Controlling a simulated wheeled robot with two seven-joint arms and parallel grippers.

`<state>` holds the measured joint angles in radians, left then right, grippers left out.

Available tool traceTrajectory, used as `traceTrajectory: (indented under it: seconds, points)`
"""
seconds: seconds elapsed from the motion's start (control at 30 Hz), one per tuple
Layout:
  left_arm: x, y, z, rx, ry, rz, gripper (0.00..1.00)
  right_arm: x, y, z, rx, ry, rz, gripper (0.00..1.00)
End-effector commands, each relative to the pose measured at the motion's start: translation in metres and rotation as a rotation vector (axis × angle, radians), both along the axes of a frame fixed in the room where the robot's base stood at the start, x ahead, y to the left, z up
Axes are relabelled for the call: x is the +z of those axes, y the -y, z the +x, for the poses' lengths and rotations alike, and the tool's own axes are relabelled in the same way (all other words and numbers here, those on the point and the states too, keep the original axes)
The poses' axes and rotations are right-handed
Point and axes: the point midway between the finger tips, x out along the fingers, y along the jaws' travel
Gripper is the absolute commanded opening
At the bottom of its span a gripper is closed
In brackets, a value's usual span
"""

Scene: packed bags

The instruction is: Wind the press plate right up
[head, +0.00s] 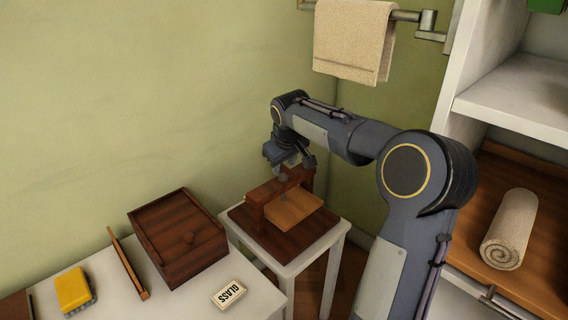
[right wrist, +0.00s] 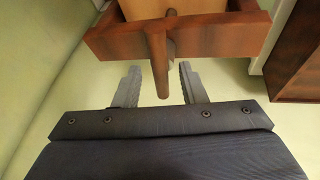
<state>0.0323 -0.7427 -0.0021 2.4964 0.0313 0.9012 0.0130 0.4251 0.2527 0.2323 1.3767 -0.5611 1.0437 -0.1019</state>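The wooden press (head: 249,218) stands on a small white table. Its lighter press plate (head: 296,209) lies within the dark red-brown frame, low near the base; the exact gap under it cannot be told. In the right wrist view the press's crossbeam (right wrist: 215,38) spans the top, with a wooden handle bar (right wrist: 158,70) in front of it. My right gripper (head: 291,166) is over the press, partly hiding the screw top. In the wrist view its fingers (right wrist: 160,90) are apart, one on each side of the bar, with gaps between. My left gripper is out of view.
A white table (head: 190,303) at the left holds a lidded wooden box (head: 178,238), a yellow sponge-like block (head: 74,289) and a GLASS label block (head: 228,294). A towel (head: 352,40) hangs behind. Shelves (head: 515,115) with a rolled towel (head: 511,230) stand right.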

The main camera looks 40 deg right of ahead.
Motion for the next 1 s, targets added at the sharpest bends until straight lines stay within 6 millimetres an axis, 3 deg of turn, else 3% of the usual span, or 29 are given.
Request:
traceTrajectory:
  seconds: [0.03, 0.3, 0.63, 0.97, 1.0]
  points:
    - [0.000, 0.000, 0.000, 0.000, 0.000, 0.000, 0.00, 0.000, 0.000, 0.000, 0.000, 0.000, 0.000, 0.31]
    - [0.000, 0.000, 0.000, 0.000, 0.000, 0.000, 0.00, 0.000, 0.000, 0.000, 0.000, 0.000, 0.000, 0.00]
    - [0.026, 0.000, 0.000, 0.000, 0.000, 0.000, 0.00, 0.004, 0.002, -0.001, 0.127, -0.003, 0.002, 0.00]
    - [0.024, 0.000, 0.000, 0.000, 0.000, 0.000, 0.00, -0.001, 0.002, -0.001, 0.156, -0.001, 0.001, 0.00]
    - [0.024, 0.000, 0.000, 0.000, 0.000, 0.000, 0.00, -0.001, 0.002, -0.001, 0.156, -0.001, 0.001, 0.19]
